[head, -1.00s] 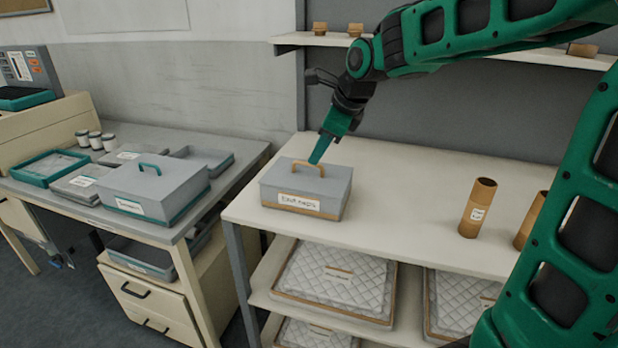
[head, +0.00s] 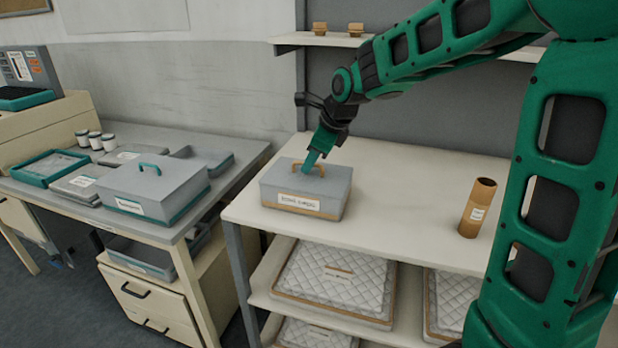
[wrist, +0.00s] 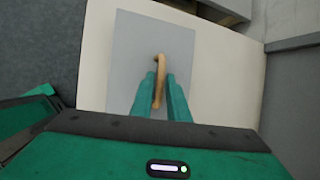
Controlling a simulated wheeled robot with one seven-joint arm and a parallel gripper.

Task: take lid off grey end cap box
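The grey end cap box (head: 330,195) stands closed on the pale bench. It has a grey lid, a tan band near its base, a white label on the front and a tan handle (head: 297,166) on the lid. My gripper (head: 308,168) is at the handle, pointing down at a tilt. In the wrist view, its two teal fingers (wrist: 161,90) lie on either side of the handle (wrist: 160,70), very close to it. Whether they press on it is unclear. The lid (wrist: 130,50) sits flat on the box.
A tan tube (head: 477,210) stands on the bench to the right. Another grey box (head: 150,185) with a teal handle stands on the left desk among trays. A shelf (head: 300,40) runs above the bench. Quilted pads (head: 335,285) lie below.

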